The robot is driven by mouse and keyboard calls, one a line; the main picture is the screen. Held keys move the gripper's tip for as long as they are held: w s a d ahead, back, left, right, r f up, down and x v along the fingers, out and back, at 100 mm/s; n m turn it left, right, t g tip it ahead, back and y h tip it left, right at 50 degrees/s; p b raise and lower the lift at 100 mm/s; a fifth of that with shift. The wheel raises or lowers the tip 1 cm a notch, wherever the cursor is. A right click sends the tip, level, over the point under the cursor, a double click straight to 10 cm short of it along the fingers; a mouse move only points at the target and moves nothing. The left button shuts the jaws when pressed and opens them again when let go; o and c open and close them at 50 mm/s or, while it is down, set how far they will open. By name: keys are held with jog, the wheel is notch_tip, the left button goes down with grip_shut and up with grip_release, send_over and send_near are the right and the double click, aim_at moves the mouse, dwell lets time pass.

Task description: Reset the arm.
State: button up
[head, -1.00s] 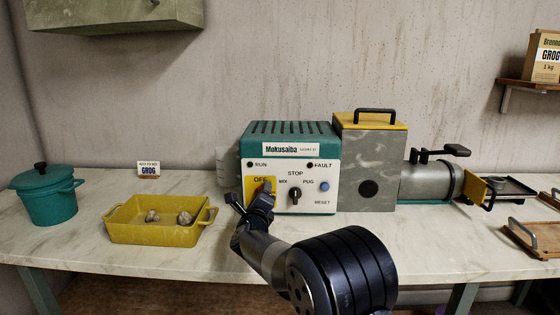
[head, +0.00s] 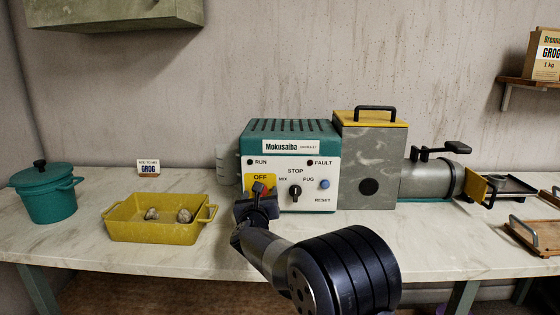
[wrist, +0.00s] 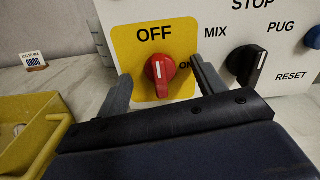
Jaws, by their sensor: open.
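My gripper (head: 257,190) is open in front of the machine's yellow OFF/ON plate (head: 261,179). In the wrist view its two fingers stand to the left and right of the red knob (wrist: 160,69), with nothing held between them. The knob's white mark points roughly up toward OFF. Whether the fingers touch the plate I cannot tell. In the head view my gripper hides the knob. The black MIX/STOP/PUG selector (head: 295,192) points about upward in the head view, and the blue reset button (head: 325,184) is to its right.
A yellow tray (head: 150,232) with grey lumps stands left of my gripper, with a teal lidded pot (head: 47,199) beyond. A clear cup (head: 227,166) stands beside the machine (head: 290,140). Wooden trays (head: 537,236) lie far right. The counter's front middle is mostly clear.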

jog(key=shift+m, duration=1)
